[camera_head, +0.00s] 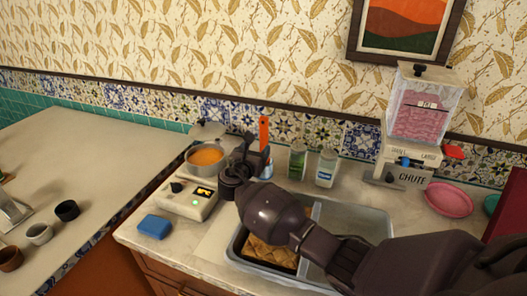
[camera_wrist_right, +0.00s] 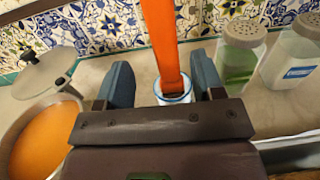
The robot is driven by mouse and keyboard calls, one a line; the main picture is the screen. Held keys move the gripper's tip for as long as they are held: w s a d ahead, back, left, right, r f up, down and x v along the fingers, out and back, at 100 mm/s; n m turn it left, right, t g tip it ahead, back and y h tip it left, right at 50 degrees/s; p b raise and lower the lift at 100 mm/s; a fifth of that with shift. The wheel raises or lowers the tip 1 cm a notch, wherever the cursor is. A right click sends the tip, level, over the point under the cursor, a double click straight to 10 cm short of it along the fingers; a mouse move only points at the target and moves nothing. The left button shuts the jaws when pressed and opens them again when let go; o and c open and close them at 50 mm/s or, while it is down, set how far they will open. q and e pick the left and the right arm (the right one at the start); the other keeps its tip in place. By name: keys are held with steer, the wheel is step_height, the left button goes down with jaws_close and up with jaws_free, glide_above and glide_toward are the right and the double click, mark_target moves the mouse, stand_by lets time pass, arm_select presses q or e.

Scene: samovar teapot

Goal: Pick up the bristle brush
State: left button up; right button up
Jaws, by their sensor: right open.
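An upright orange handle (camera_head: 264,132), which looks like the bristle brush, stands in a small blue-and-white cup (camera_head: 267,168) by the tiled wall. Its bristle end is hidden. In the right wrist view the handle (camera_wrist_right: 161,40) rises from the cup (camera_wrist_right: 174,90), in line with the gap between my fingers. My right gripper (camera_head: 245,158) is open and empty, in front of the cup; it also shows in the wrist view (camera_wrist_right: 163,82). I cannot tell whether the fingertips reach around the handle. My left gripper is not in view.
A pot of orange liquid (camera_head: 206,156) on a cooker (camera_head: 186,198) stands left of my gripper. A green jar (camera_head: 298,162) and a white jar (camera_head: 326,168) stand right of the cup. A sink (camera_head: 378,222) lies under my right arm. A blue sponge (camera_head: 155,227) lies front left.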

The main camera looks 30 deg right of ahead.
mark_target(263, 143)
steer(key=shift+b+x, duration=0.35)
steer(key=shift+x, duration=2.6)
steer(key=shift+s+d+f, duration=0.1)
steer(key=shift+s+d, duration=0.05)
steer(key=c, duration=1)
step_height(263, 143, up, 19)
steer(key=p, duration=0.3)
steer(key=shift+f, duration=0.2)
steer(key=shift+r, duration=0.7)
